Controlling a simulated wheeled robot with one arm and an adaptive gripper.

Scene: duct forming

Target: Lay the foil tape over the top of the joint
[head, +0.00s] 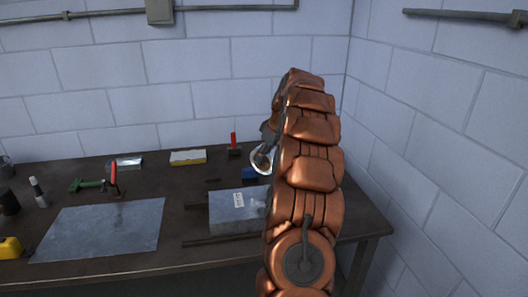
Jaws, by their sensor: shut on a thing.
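My gripper (267,140) shows only in part to the left of my copper arm, which hides the rest of it. It is shut on the foil tape (256,164), a silvery roll seen as a pale ring, held above the back of the bench. A grey sheet-metal duct piece (225,212) with a small white label lies on the bench, below and to the left of the roll. My arm covers the duct's right part, so the joint cannot be made out.
A flat metal sheet (105,228) lies on the dark bench (170,199) at left. Dark bars lie beside the duct. Block walls close the back and right.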

